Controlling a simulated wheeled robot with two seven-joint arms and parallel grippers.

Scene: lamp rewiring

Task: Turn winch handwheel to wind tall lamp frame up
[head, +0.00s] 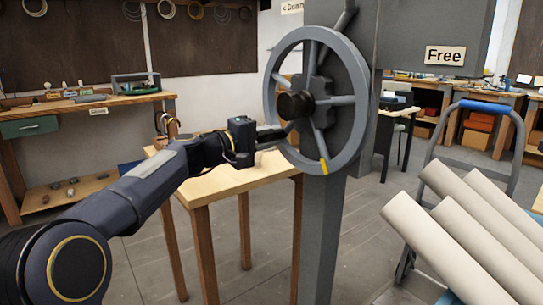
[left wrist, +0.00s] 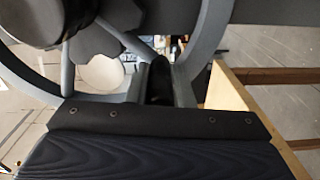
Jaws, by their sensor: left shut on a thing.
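The grey winch handwheel (head: 270,84) stands upright on a tall grey post (head: 322,235) in the middle of the head view. It has a dark hub knob (head: 295,105), several spokes and a yellow mark low on its rim. My left gripper (head: 274,137) reaches in from the left and is shut on the handwheel at its lower left rim. In the left wrist view, the grey rim (left wrist: 208,45) and the spokes show close in front of the gripper. The exact finger contact is partly hidden. I cannot make out the tall lamp frame. My right gripper is not in view.
A small wooden table (head: 222,186) stands just behind the post, under my left arm. A cart with a blue handle (head: 510,112) and pale tubes (head: 470,235) stands at the right. A "Free" sign (head: 445,55) hangs on a grey panel. A workbench (head: 85,104) is at the back left.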

